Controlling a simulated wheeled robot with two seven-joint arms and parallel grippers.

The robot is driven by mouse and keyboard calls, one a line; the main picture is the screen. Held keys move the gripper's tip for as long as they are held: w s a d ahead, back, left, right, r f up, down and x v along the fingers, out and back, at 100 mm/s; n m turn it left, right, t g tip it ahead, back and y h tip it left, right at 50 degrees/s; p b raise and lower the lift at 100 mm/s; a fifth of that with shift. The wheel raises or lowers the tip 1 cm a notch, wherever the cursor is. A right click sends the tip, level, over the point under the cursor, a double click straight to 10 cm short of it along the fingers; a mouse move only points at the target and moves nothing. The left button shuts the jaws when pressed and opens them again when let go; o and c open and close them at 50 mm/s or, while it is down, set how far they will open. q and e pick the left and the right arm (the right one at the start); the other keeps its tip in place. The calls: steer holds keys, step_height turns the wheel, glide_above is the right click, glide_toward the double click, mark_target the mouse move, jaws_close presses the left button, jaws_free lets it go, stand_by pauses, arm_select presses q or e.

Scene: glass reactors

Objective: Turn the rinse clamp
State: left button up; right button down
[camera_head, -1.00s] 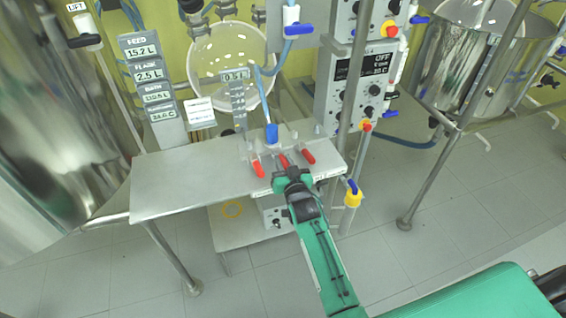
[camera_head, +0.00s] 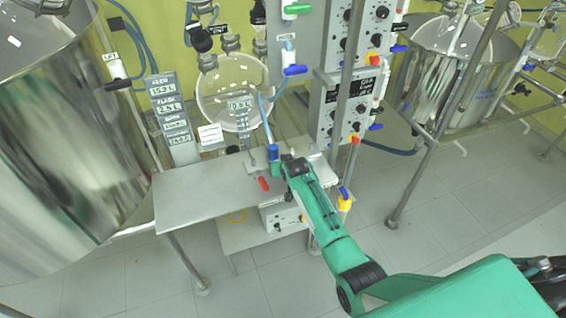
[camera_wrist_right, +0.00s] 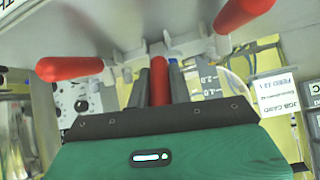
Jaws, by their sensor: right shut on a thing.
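In the head view my right gripper (camera_head: 281,168) is at the clamp row and hides the middle and right handles. The left red handle (camera_head: 263,183) is visible. I cannot read which handle is labelled rinse. My left gripper is not in view.
A blue fitting (camera_head: 273,152) with a tube stands close behind my gripper. A round glass vessel (camera_head: 232,90) hangs behind the bench. Control boxes (camera_head: 352,105) and a metal post are to the right. A large steel vessel (camera_head: 60,130) stands left.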

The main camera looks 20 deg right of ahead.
steer(key=shift+w+r+g+p, duration=0.55)
steer(key=shift+g+p, duration=0.05)
steer(key=shift+g, duration=0.4)
steer(key=shift+w+g, duration=0.25)
steer(key=shift+g, duration=0.25)
steer(key=shift+w+g, duration=0.35)
steer(key=shift+g, duration=0.25)
arm_select(q)
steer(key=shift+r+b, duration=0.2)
steer(key=shift+b, duration=0.7)
arm_select(e)
steer(key=shift+w+g, duration=0.5)
steer(key=shift+g, duration=0.6)
steer(key=c, duration=1.3)
jaws_free()
steer(key=shift+w, duration=0.1)
